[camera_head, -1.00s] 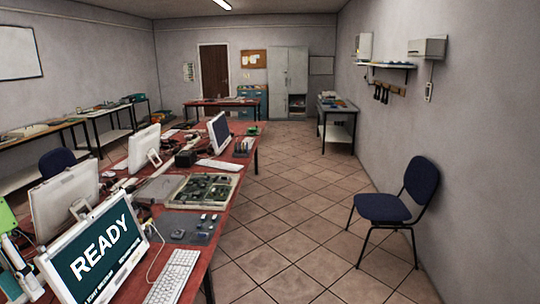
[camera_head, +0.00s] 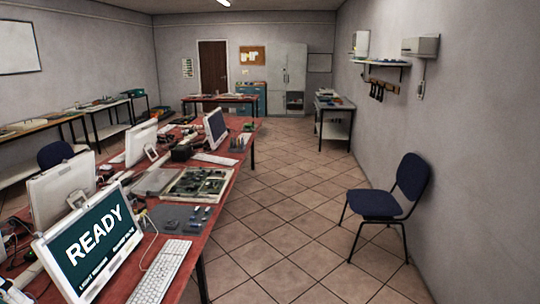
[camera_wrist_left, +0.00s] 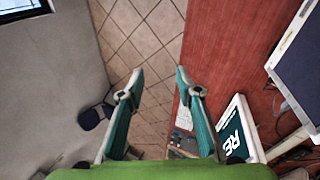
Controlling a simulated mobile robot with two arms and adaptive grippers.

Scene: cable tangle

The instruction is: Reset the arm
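My left gripper (camera_wrist_left: 160,72) shows in the left wrist view, with its two teal fingers spread apart and nothing between them. It points over the tiled floor beside the red table (camera_wrist_left: 225,55). Its green body fills the bottom edge of that view. Neither of my grippers shows in the head view, and my right gripper is not in any view.
The red workbench (camera_head: 205,247) at the left carries monitors, including one reading READY (camera_head: 92,243), a white keyboard (camera_head: 160,270) and circuit boards (camera_head: 198,186). A blue chair (camera_head: 374,203) stands by the right wall. The tiled floor (camera_head: 285,225) between is clear.

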